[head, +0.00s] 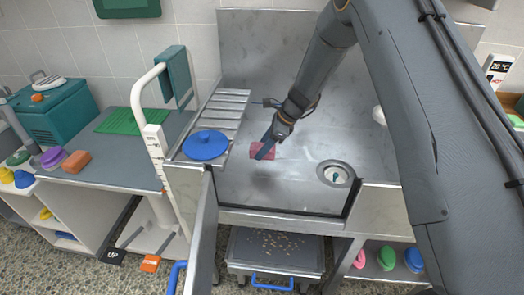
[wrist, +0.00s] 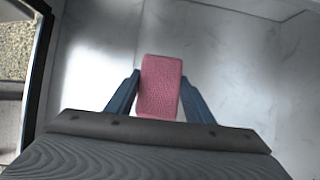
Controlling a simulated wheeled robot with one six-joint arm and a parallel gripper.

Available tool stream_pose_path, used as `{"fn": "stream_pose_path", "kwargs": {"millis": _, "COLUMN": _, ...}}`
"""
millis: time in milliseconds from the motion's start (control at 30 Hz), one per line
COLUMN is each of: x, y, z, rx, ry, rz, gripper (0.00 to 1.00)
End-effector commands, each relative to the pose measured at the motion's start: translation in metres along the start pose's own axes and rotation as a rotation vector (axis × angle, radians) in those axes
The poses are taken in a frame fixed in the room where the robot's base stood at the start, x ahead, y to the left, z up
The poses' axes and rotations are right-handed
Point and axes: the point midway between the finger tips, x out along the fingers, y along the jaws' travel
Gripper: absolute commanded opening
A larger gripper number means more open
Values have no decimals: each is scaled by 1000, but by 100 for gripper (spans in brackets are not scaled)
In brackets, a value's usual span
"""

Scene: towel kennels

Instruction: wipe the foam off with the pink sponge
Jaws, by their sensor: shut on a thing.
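The pink sponge (wrist: 159,88) is held between the two blue fingers of my gripper (wrist: 160,95) in the wrist view. In the head view the sponge (head: 266,151) shows partly behind the blue fingers of my gripper (head: 264,150), low over or on the floor of the metal tub (head: 290,190); I cannot tell whether it touches. No clear foam patch stands out in either view; pale areas on the metal in the wrist view may be only reflections.
A round drain (head: 335,173) lies right of the sponge. A blue lid-like disc (head: 205,145) sits on the slatted ramp (head: 222,112) at left. The tub's metal door (head: 203,240) stands open at front left. A tray (head: 275,252) with scattered bits is below.

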Motion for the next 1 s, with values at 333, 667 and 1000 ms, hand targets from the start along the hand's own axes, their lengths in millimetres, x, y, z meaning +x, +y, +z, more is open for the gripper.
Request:
{"fn": "stream_pose_path", "kwargs": {"millis": 333, "x": -22, "y": 0, "z": 11, "rx": 1, "ry": 0, "rz": -1, "gripper": 30}}
{"fn": "stream_pose_path", "kwargs": {"millis": 667, "x": -22, "y": -1, "z": 11, "rx": 2, "ry": 0, "rz": -1, "gripper": 30}}
{"fn": "stream_pose_path", "kwargs": {"millis": 1000, "x": -22, "y": -1, "z": 11, "rx": 1, "ry": 0, "rz": -1, "gripper": 30}}
